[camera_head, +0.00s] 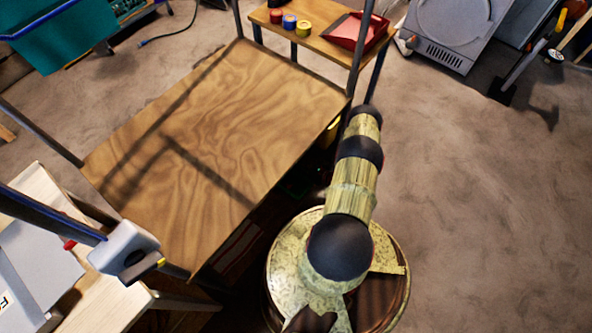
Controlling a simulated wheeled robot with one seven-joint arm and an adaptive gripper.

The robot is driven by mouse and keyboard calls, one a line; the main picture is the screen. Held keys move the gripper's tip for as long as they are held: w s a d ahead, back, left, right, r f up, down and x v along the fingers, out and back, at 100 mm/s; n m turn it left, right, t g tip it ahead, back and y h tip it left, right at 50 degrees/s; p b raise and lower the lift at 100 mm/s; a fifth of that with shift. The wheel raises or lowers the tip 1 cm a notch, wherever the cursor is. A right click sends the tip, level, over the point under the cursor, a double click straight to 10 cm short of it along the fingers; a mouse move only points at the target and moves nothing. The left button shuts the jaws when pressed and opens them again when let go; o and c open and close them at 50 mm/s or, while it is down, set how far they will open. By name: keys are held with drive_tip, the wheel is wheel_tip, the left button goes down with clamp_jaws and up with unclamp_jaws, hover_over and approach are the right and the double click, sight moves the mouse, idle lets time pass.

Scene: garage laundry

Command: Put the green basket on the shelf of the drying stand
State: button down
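A broad wooden shelf board (225,120) with dark metal posts at its corners fills the middle left; it appears to be the shelf of the drying stand, and its top is bare. A teal-green bin (60,38) is cut off at the top left; I cannot tell whether it is the green basket. A small dark green shape (296,187) shows in the shadow by the shelf's right edge, too dark to make out. My arm rises along the right side of the shelf. My gripper is not visible.
A small wooden table (320,45) behind holds a red tray (355,30) and several coloured cans or rolls. A grey appliance (457,28) stands at the top right. A pale wooden bench (85,290) is at the lower left. The carpet on the right is clear.

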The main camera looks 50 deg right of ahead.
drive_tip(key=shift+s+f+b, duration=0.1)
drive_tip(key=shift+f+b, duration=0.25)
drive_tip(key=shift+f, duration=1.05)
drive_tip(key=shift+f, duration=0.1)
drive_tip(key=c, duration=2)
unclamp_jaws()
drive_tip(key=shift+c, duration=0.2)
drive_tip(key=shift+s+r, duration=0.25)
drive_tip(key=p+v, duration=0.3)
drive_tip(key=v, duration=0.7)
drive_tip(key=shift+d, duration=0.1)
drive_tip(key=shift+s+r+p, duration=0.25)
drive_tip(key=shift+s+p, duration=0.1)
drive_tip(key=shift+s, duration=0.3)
